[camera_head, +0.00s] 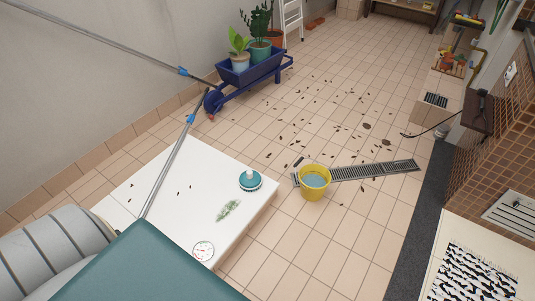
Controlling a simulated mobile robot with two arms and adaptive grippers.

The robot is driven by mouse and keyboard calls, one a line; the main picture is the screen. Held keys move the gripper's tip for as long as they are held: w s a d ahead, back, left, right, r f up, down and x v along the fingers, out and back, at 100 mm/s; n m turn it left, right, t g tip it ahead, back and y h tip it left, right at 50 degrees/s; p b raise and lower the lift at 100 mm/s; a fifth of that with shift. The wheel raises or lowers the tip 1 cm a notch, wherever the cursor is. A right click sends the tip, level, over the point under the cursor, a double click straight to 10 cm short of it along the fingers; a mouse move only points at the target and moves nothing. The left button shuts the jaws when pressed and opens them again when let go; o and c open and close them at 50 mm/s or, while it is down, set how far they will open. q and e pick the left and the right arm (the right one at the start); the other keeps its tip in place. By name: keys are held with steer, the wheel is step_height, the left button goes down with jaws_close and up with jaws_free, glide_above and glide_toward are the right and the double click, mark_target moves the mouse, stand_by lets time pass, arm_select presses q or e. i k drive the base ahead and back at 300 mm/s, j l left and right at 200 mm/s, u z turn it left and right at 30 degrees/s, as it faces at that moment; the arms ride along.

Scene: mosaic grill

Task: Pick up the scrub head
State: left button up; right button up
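The scrub head (250,181) appears to be the round teal piece with a white top. It sits upright on the white tabletop (170,207), close to its far right edge. Nothing touches it. Neither of my grippers is in the head view.
A green sprig (228,210) and a round dial (203,251) lie on the same top. A metal pole (166,167) crosses its left side. A yellow bucket (315,182) stands on the floor beside a drain grate (375,171). A teal surface (145,268) fills the near left.

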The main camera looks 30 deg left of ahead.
mark_target(250, 179)
steer(key=i+u, duration=0.35)
steer(key=i, duration=0.25)
steer(key=i+l+u, duration=0.25)
steer(key=i+u, duration=0.15)
steer(key=i, duration=0.15)
